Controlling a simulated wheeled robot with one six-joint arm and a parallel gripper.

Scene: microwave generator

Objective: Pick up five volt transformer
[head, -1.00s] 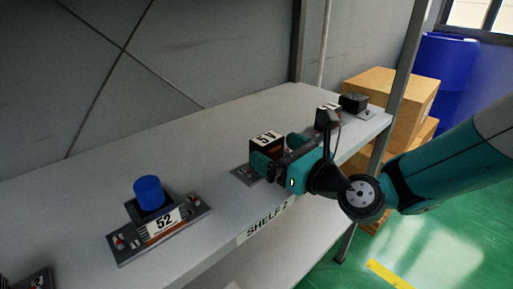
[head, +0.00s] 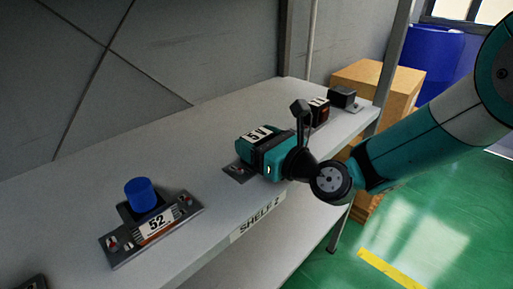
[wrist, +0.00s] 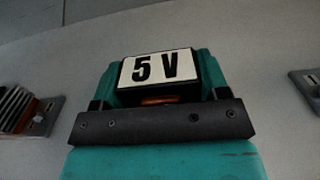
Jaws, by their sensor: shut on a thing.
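The five volt transformer (head: 258,134) has a white label reading "5V" on its top. In the wrist view the 5V label (wrist: 158,68) fills the middle, with teal finger parts on both sides of the block. My gripper (head: 262,152) is shut on the transformer, at the front part of the shelf. In the head view my gripper hides most of its lower body. A grey base plate (head: 238,173) shows on the shelf just left of and below the gripper. I cannot tell how far the transformer is above the shelf.
A "52" holder (head: 152,226) with a blue cylinder (head: 142,194) stands at the left on the shelf (head: 150,140). A dark red block (head: 319,112) and a black block (head: 342,97) stand behind to the right. A grey post and cardboard boxes (head: 375,85) are at the shelf's right end.

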